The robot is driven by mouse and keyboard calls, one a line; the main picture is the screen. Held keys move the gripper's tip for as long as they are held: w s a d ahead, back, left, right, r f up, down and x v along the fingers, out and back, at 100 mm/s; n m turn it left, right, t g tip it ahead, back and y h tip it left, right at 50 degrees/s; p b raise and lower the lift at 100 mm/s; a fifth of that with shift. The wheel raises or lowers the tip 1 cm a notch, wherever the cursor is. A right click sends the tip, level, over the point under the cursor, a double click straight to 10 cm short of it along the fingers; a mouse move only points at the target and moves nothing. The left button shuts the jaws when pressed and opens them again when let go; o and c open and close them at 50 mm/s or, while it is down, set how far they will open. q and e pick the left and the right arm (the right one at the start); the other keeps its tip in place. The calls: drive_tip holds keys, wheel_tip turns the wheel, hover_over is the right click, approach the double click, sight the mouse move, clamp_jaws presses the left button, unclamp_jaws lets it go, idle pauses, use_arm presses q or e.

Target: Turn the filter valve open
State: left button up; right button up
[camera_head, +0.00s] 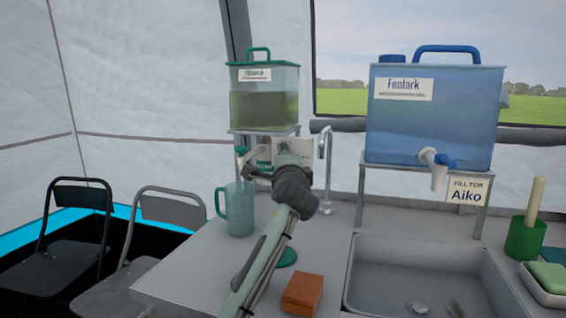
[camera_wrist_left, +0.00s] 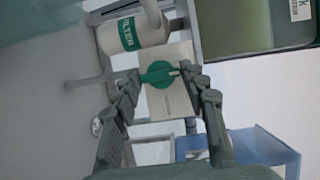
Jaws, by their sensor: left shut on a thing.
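The filter valve's green round handle (camera_wrist_left: 162,73) sits on a pale plate in the left wrist view, beside the white filter cylinder (camera_wrist_left: 122,34) with a green FILTER label. My left gripper (camera_wrist_left: 164,79) has its fingers on either side of the handle and is shut on it. In the head view my left gripper (camera_head: 262,170) reaches up to the filter under the green-lidded tank (camera_head: 264,105) and hides the valve handle. A translucent teal mug (camera_head: 238,212) stands on the counter left of my gripper. My right gripper is not in view.
A blue tank (camera_head: 430,118) with a tap (camera_head: 437,165) stands on a rack at right. A metal faucet (camera_head: 327,165) rises close to my arm. A sink (camera_head: 375,275), an orange-brown block (camera_head: 302,293) and a green disc (camera_head: 287,257) are nearby.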

use_arm(q)
drive_tip(key=o, duration=1.2)
drive_tip(key=shift+c, duration=0.2)
drive_tip(key=s, duration=1.2)
drive_tip(key=shift+d, duration=0.45)
